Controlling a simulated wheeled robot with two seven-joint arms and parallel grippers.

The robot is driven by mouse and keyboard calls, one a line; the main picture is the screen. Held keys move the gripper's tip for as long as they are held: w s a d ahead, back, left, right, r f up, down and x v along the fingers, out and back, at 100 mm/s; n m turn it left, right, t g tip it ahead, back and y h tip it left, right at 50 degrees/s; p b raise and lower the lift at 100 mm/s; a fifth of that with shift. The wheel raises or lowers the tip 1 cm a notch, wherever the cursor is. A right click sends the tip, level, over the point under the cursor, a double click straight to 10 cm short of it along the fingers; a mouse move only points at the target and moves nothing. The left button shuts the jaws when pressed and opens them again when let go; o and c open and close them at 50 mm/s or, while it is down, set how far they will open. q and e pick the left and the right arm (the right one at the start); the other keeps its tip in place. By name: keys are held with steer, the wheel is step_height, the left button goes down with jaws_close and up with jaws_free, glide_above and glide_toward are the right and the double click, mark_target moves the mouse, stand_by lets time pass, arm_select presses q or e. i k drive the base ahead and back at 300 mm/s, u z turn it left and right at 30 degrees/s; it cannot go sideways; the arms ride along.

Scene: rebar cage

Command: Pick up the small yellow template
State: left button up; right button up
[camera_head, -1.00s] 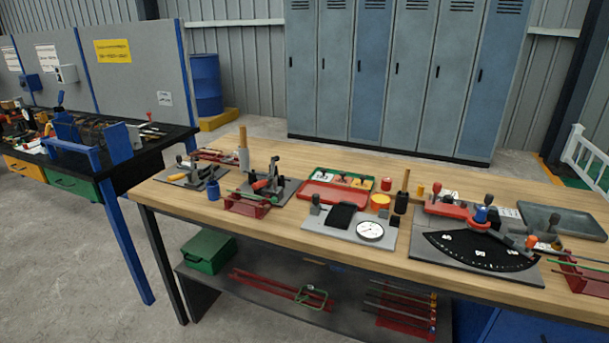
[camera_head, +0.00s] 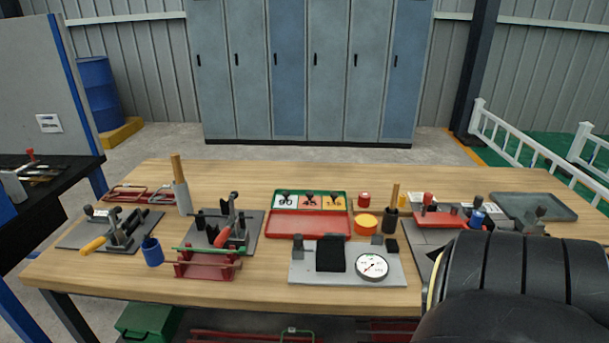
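A red and green tray (camera_head: 308,226) lies near the middle of the wooden table. Its back part holds three small coloured plates with dark knobs and numbers. Neither of my grippers shows. A large black ribbed part at the lower right looks like my own right arm, with its gripper out of view.
A grey plate with a dial gauge (camera_head: 372,266) lies in front of the tray. A yellow-orange round tin (camera_head: 365,224) stands right of it. Clamp fixtures (camera_head: 224,230) and a red rack (camera_head: 207,264) are at left. Bare wood (camera_head: 250,176) shows along the back.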

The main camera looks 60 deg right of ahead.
mark_target(334, 202)
steer(key=z, duration=0.7)
steer(key=i, duration=1)
steer(key=z, duration=1.15)
